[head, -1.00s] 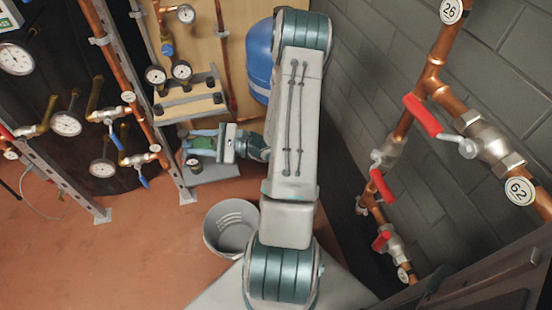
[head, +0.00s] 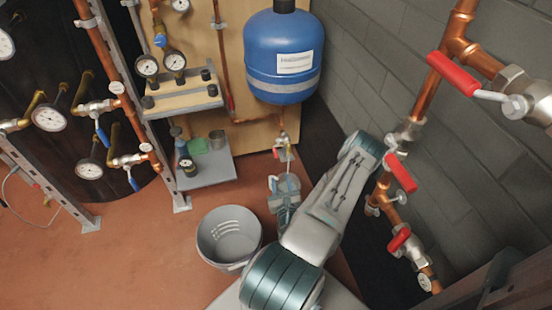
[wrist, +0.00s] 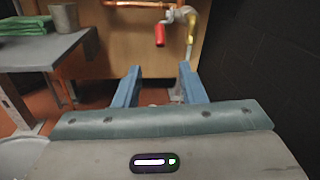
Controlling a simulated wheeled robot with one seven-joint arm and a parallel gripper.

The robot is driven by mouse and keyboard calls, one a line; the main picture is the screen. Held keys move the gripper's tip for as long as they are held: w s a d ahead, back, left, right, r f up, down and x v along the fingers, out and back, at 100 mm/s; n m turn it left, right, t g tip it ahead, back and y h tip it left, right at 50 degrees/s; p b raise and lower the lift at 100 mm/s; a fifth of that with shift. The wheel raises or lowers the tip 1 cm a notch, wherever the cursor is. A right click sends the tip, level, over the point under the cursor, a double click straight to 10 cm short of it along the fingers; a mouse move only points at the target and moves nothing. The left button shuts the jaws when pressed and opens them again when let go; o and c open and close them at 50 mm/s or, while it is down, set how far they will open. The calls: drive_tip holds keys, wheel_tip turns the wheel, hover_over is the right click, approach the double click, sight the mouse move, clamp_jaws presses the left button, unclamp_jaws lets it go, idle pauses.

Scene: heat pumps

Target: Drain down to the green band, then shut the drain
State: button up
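A blue vessel (head: 284,50) hangs on the wooden board. A copper pipe below it leads to a small valve (head: 282,150), which has a red handle (wrist: 160,35) and a yellowish outlet (wrist: 191,40) in the wrist view. My gripper (head: 284,182) is low in front of this valve. In the wrist view my gripper (wrist: 158,84) has its two blue fingers apart with nothing held between them. The valve lies beyond the fingertips, apart from them. Several dial gauges are in view, including a pair (head: 160,63) left of the vessel. No green band can be made out on them.
A grey bucket (head: 211,246) stands on the floor left of my arm. A low grey shelf (head: 215,170) holds a green cloth, a metal cup and a dark bottle-like item. Copper pipes with red-handled valves (head: 402,172) run along the block wall at right.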

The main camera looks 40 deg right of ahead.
sight(276, 156)
drive_tip(key=b+x, duration=0.4)
drive_tip(key=x, duration=0.9)
drive_tip(key=shift+w+d, duration=0.25)
clamp_jaws()
